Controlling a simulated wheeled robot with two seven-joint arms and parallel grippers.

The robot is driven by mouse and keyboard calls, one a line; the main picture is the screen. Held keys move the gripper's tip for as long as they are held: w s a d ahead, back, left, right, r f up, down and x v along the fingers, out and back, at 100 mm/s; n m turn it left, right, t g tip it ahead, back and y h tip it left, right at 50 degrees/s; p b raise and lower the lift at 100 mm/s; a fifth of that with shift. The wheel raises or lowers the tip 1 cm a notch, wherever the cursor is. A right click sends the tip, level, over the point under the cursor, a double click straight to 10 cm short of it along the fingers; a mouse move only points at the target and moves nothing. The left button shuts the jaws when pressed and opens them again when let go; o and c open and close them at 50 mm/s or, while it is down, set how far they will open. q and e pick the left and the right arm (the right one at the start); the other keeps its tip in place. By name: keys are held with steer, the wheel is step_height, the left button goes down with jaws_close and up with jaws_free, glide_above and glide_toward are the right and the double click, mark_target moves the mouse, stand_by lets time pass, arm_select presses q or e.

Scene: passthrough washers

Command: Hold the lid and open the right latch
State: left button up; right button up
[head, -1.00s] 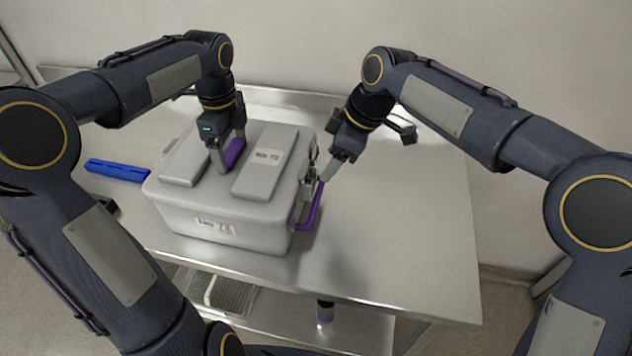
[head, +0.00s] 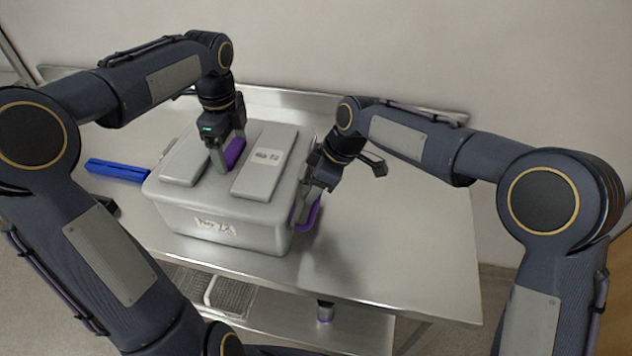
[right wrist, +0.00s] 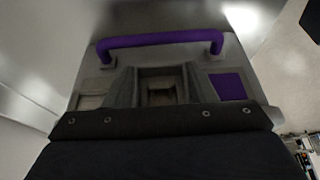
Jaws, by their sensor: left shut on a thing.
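A grey lidded box (head: 215,221) stands on the steel table. Its lid carries two raised grey panels, one of them the right panel (head: 266,160). My left gripper (head: 228,160) points down between the panels and is shut on the lid's grip, which it mostly hides. A purple handle (head: 308,216) sticks out from the box's right side; the purple handle also shows in the right wrist view (right wrist: 160,42). My right gripper (head: 318,188) is at that right side, just above the purple handle. The right latch is hidden behind it, and its fingertips cannot be made out clearly.
A blue object (head: 117,170) lies on the table left of the box. The steel table (head: 400,240) is clear to the right of the box. A wire basket (head: 232,297) sits on the lower shelf. A wall stands behind the table.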

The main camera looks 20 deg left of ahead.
steer(key=c, duration=0.8)
steer(key=shift+o, duration=0.2)
steer(key=shift+d+r+h, duration=0.1)
steer(key=shift+h, duration=0.2)
steer(key=shift+w+d+r+t+h, duration=0.2)
steer(key=shift+r+h, duration=0.3)
steer(key=shift+h, duration=1.15)
steer(key=shift+s+d+r+t+h, duration=0.15)
steer(key=shift+d+r+h, duration=0.25)
steer(key=shift+h, duration=1.3)
steer(key=shift+w+d+r+t+h, duration=0.15)
steer(key=shift+r+h, duration=0.4)
steer(key=shift+h, duration=1.1)
steer(key=shift+s, duration=0.1)
steer(key=o, duration=1.1)
